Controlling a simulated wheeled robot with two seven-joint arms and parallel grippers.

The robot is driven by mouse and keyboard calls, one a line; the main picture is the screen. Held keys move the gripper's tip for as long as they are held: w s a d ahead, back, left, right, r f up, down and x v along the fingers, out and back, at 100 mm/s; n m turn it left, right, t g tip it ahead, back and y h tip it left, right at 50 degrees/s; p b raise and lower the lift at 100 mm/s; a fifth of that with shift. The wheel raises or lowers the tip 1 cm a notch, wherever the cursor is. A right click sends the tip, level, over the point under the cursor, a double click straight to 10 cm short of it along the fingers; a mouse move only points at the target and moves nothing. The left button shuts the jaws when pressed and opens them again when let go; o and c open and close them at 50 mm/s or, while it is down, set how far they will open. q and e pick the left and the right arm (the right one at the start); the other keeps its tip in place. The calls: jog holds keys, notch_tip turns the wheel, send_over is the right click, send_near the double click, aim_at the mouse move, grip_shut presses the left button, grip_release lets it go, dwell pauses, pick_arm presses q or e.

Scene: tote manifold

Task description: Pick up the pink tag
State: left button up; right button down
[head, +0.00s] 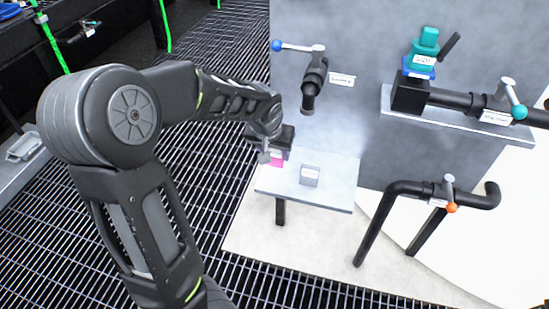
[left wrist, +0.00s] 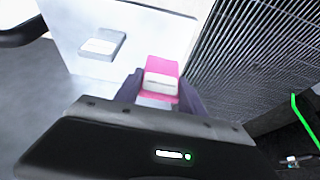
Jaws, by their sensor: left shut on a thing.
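The pink tag (head: 277,160) is at the left end of a small pale shelf in the head view. It has a white label on its face. In the left wrist view the pink tag (left wrist: 160,72) stands between the fingers of my left gripper (left wrist: 160,92), which is shut on it. In the head view my left gripper (head: 268,156) reaches the tag from the left and hides part of it. I cannot tell whether the tag touches the shelf. My right gripper is in neither view.
A grey tag (head: 310,175) stands on the shelf (head: 325,197), right of the pink one. Above are a blue-handled valve (head: 314,75) and a ledge (head: 455,122) with pipes and a teal block (head: 424,48). An orange-knobbed pipe (head: 425,189) stands right. Grating floor (head: 205,178) lies left.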

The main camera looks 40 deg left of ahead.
pick_arm(q)
notch_tip(320, 180, up, 13)
jog(key=p, duration=0.2)
jog(key=shift+p, duration=0.35)
dwell(1.5)
